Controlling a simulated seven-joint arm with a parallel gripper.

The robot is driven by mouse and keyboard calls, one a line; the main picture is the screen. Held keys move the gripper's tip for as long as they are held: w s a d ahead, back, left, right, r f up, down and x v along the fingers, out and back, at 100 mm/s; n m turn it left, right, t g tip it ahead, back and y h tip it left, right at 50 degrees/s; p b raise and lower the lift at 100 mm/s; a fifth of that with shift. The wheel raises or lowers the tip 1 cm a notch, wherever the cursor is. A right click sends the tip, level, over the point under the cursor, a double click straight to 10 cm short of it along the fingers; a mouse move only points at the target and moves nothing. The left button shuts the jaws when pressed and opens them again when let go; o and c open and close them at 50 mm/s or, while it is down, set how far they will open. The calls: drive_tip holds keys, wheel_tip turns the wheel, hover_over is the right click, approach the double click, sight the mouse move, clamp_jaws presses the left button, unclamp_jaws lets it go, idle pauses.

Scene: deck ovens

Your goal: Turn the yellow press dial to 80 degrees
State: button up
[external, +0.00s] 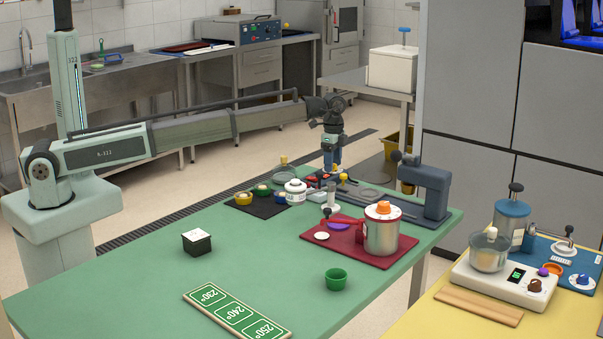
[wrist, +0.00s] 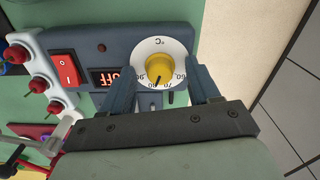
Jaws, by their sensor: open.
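The yellow press dial (wrist: 157,70) sits on a white scale ring marked °C, on the dark press panel (wrist: 120,45). Its dark pointer mark faces the lower part of the picture, near the 70 and 80 figures; the exact reading is too small to tell. A small display (wrist: 106,78) beside it reads OFF. My gripper (wrist: 161,85) is open, with one finger to the left and one to the right of the dial, apart from it. In the external view, my gripper (external: 333,165) points down over the press at the table's far end.
A red rocker switch (wrist: 67,69) and a rack with red knobs (wrist: 38,84) lie left of the dial. In the external view, a steel pot (external: 381,235) on a red mat and a white jar (external: 295,192) stand near the press.

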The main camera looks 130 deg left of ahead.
wheel_tip(320, 180, up, 14)
idle(0.6)
drive_tip(key=shift+f, duration=0.1)
idle(0.4)
